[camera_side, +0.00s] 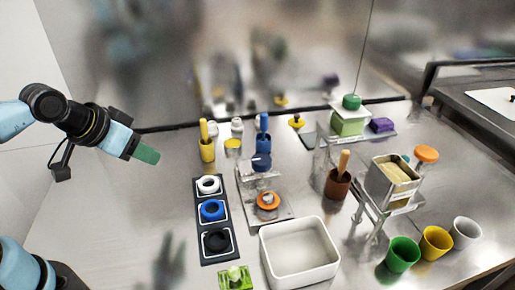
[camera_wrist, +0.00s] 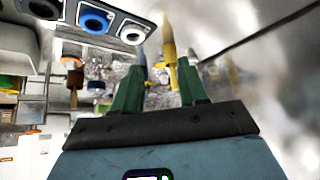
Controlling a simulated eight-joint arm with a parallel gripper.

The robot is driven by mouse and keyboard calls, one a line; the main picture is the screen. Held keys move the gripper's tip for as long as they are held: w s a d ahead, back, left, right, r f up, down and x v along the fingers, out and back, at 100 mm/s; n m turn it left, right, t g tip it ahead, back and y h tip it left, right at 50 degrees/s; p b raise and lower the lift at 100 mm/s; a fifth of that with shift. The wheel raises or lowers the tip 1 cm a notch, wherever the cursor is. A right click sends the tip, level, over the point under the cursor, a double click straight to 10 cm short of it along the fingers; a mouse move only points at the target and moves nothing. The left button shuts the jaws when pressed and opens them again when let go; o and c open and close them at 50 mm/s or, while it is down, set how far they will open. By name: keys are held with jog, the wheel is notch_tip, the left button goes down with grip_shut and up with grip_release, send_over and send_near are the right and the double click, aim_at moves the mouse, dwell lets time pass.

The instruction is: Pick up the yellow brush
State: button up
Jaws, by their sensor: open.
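The yellow brush (camera_side: 204,130) stands upright in a yellow holder (camera_side: 208,152) near the back wall in the side view. In the wrist view the yellow brush (camera_wrist: 168,40) shows ahead of my fingers, at the top centre. My gripper (camera_side: 146,154) is open and empty, in the air to the left of the brush and apart from it. In the wrist view its two green fingers (camera_wrist: 159,68) are spread, and a blue item (camera_wrist: 141,60) shows beyond the left finger.
A blue brush (camera_side: 264,122) stands right of the yellow one. A dark tray with white, blue and black rings (camera_side: 212,210) lies in front. A white bin (camera_side: 300,275), a brown pot (camera_side: 337,185) and several cups stand further right. The table's left part is clear.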

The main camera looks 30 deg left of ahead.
jog(key=shift+o, duration=0.6)
notch_tip(320, 180, up, 5)
jog(key=n+g, duration=0.3)
jog(key=g, duration=0.4)
send_over(205, 137)
jog(key=shift+w+a+f+n, duration=0.1)
jog(key=shift+w+f+n, duration=0.15)
jog(key=shift+n, duration=0.05)
jog(key=shift+f, duration=0.25)
notch_tip(205, 137, down, 12)
jog(key=shift+w+a+r, duration=0.1)
jog(key=shift+a+r, duration=0.05)
grip_shut()
